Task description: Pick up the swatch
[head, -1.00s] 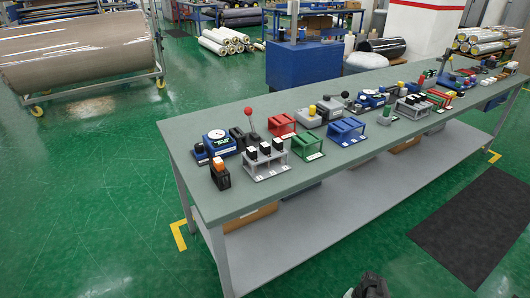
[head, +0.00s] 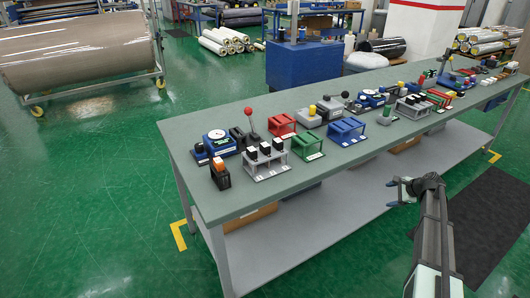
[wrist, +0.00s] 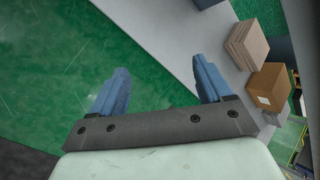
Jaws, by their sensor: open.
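I cannot make out for sure which thing is the swatch; the items on the bench are small in the head view. The long grey-green workbench (head: 240,196) carries a row of small devices and holders. My gripper (head: 394,194) is in front of the bench's near side, at the right of the head view, apart from the things on top. In the wrist view my gripper (wrist: 160,66) shows two blue fingers spread wide with nothing between them. Green floor lies behind them.
A black-and-orange block (head: 220,176) and a white-topped rack (head: 266,160) stand near the bench's left end. Red (head: 282,125), green (head: 307,145) and blue (head: 347,131) holders follow. The wrist view shows a cardboard box (wrist: 269,88) and stacked brown sheets (wrist: 247,45). The bench's front strip is clear.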

